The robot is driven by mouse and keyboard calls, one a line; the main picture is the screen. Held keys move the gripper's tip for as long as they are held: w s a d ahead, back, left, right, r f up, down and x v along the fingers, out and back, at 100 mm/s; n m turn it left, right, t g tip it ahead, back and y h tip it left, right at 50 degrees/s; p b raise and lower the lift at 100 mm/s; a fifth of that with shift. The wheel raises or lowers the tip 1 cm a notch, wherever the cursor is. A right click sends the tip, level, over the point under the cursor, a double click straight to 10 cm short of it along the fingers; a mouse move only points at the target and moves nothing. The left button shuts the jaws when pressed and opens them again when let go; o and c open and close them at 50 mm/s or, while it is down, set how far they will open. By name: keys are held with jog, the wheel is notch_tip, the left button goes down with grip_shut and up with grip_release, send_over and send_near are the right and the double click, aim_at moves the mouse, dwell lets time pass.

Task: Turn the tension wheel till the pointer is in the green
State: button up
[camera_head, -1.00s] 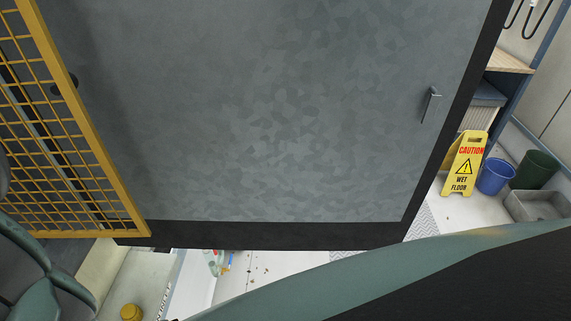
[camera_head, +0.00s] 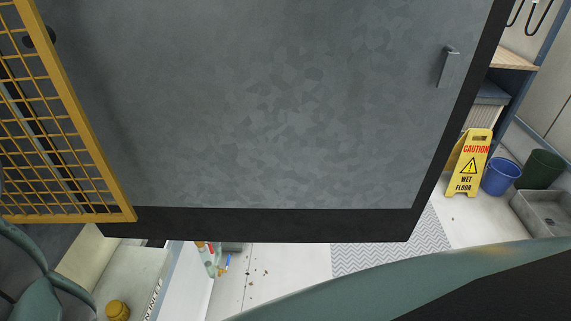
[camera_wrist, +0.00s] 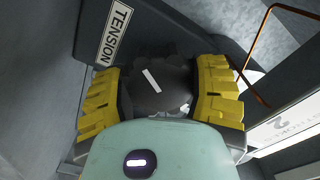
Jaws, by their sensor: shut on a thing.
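In the wrist view, the tension wheel (camera_wrist: 172,84) is a dark, lobed knob with a white mark on its face. The mark slants from upper left to lower right. My gripper (camera_wrist: 160,92) is shut on the wheel, with one yellow-padded finger on each side of it. A white label reading TENSION (camera_wrist: 115,33) is on the dark surface at the upper left. No pointer or green zone shows in either view. In the head view, the gripper and wheel are not visible.
In the wrist view, a copper-coloured rod (camera_wrist: 263,42) bends at the upper right, near a white lettered plate (camera_wrist: 288,130). In the head view, a large grey panel (camera_head: 270,110) fills the middle, with yellow mesh (camera_head: 60,130) left and a caution sign (camera_head: 468,162) right.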

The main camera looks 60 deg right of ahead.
jog(key=m+b, duration=0.3)
jog(key=m, duration=0.2)
dwell(0.5)
jog(key=o, duration=1.2)
jog(key=shift+o, duration=0.2)
jog(key=shift+s, duration=0.1)
jog(key=v, duration=1.1)
jog(key=shift+s+d, duration=0.25)
jog(key=shift+s, duration=0.1)
